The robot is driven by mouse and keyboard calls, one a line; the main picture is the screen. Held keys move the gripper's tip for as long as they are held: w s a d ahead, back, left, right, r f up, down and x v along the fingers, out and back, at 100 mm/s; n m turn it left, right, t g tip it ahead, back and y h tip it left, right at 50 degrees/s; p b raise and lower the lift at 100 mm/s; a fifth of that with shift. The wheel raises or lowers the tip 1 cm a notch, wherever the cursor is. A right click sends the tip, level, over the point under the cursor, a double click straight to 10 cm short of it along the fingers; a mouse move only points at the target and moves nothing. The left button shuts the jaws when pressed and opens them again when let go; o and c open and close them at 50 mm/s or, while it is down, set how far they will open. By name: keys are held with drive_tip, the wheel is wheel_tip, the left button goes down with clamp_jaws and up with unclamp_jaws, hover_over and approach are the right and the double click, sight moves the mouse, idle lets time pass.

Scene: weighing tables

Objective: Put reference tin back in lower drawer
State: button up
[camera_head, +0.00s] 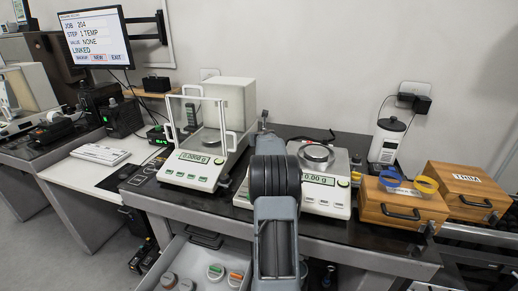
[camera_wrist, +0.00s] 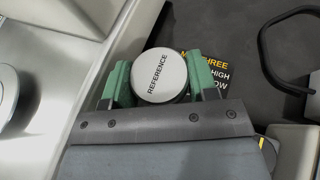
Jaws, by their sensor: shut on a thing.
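The reference tin (camera_wrist: 158,77) has a round white lid marked REFERENCE and shows in the wrist view. My gripper (camera_wrist: 161,82) is shut on it, with one green finger on each side. The tin is over or on a dark surface; I cannot tell whether it touches it. In the head view my arm hides the gripper and the tin. An open drawer (camera_head: 204,256) sticks out below the table at the lower left, with several round tins (camera_head: 215,271) in it. The picture's bottom edge cuts off part of the drawer.
A glass-shielded balance (camera_head: 190,170) and an open-pan balance (camera_head: 325,203) stand on the dark table, on either side of my arm. Wooden boxes (camera_head: 400,205) stand at the right, with yellow and blue rings on one. A printed label (camera_wrist: 215,75) lies beside the tin.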

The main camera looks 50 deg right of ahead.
drive_tip(key=shift+w+d+f, duration=0.4)
drive_tip(key=shift+w+f, duration=0.05)
drive_tip(key=shift+f, duration=0.25)
wheel_tip(320, 180, down, 3)
drive_tip(key=b, duration=0.3)
drive_tip(key=shift+f, duration=0.2)
drive_tip(key=o, duration=0.7)
